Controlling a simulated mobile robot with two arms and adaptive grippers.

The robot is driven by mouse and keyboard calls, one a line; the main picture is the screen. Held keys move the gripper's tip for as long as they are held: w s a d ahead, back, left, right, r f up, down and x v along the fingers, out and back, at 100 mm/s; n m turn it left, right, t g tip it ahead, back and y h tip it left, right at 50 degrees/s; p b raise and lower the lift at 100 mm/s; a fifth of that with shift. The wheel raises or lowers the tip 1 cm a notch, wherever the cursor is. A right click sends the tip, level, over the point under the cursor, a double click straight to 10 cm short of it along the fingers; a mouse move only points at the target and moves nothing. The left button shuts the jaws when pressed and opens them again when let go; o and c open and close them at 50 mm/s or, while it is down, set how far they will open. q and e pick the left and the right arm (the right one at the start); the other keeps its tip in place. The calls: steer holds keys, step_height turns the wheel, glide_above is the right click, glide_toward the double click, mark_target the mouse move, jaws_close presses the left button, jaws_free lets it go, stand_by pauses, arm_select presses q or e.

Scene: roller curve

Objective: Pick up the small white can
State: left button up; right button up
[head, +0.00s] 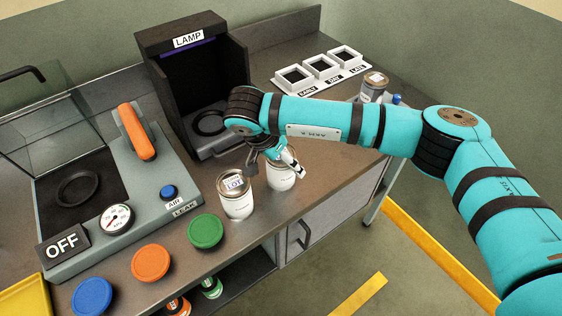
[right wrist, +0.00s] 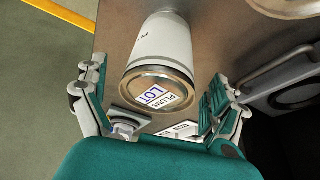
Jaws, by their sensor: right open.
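Two white cans with metal rims stand on the counter in the head view. The front-left can (head: 236,201) has a LOT label on its lid. The other can (head: 282,177) stands just right of it, its top partly hidden by my right gripper (head: 273,160). In the right wrist view, a white can (right wrist: 160,50) with a PLUMS LOT label on its lid shows ahead of and between the spread fingers of my right gripper (right wrist: 160,112). My right gripper is open and empty. My left gripper is not in view.
The lamp box (head: 165,85) stands behind the cans and the leak tester (head: 160,190) to the left. Blue, orange (head: 151,263) and green (head: 205,231) discs lie along the front edge. Labelled trays (head: 320,68) and another can (head: 374,85) are at the back right.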

steer(key=shift+x, duration=0.85)
steer(key=shift+c, duration=0.4)
steer(key=shift+r, duration=0.1)
steer(key=c, duration=1.5)
